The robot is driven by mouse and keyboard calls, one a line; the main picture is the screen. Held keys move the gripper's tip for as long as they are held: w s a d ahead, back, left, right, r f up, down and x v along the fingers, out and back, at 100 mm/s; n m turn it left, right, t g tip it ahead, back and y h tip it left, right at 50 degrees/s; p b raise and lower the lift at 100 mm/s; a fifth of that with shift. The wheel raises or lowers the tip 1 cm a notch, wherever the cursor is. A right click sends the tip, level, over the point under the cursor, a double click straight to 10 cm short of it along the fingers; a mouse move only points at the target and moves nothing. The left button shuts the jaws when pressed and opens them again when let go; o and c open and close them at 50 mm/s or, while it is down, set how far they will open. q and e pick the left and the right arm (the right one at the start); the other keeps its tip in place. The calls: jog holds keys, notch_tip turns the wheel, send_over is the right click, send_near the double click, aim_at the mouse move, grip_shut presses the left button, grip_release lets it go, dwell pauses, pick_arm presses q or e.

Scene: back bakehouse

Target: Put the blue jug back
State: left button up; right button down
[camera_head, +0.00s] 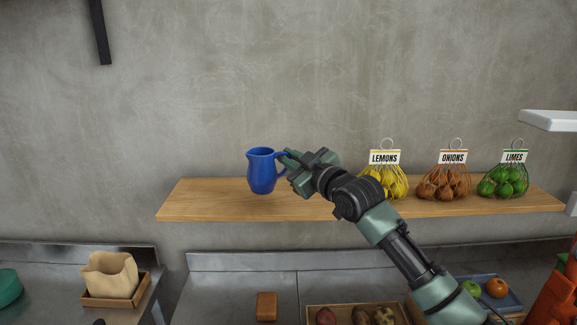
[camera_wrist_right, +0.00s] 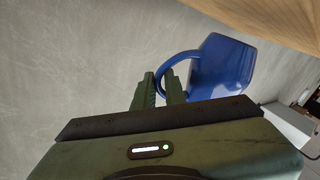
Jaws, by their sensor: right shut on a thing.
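The blue jug (camera_head: 262,172) is upright at the left part of the wooden shelf (camera_head: 210,198), its handle toward the right. I cannot tell whether its base touches the shelf or is a little above it. My right gripper (camera_head: 287,159) reaches in from the right and is shut on the jug's handle. In the right wrist view the jug (camera_wrist_right: 222,68) shows with its handle between the fingers (camera_wrist_right: 164,88). My left gripper is not in view.
Net bags of lemons (camera_head: 383,184), onions (camera_head: 442,184) and limes (camera_head: 503,182) stand on the shelf to the right. The shelf's left end is clear. Below are a sack in a wooden tray (camera_head: 112,300) and a produce crate (camera_head: 345,306).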

notch_tip(320, 180, down, 2)
jog(key=shift+f+p, duration=0.2)
jog(key=shift+p, duration=0.1)
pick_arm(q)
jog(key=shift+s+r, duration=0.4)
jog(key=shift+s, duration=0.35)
pick_arm(e)
jog(key=shift+f, duration=0.2)
jog(key=shift+f, duration=0.15)
jog(key=c, duration=1.5)
grip_release()
jog(key=shift+f, duration=0.15)
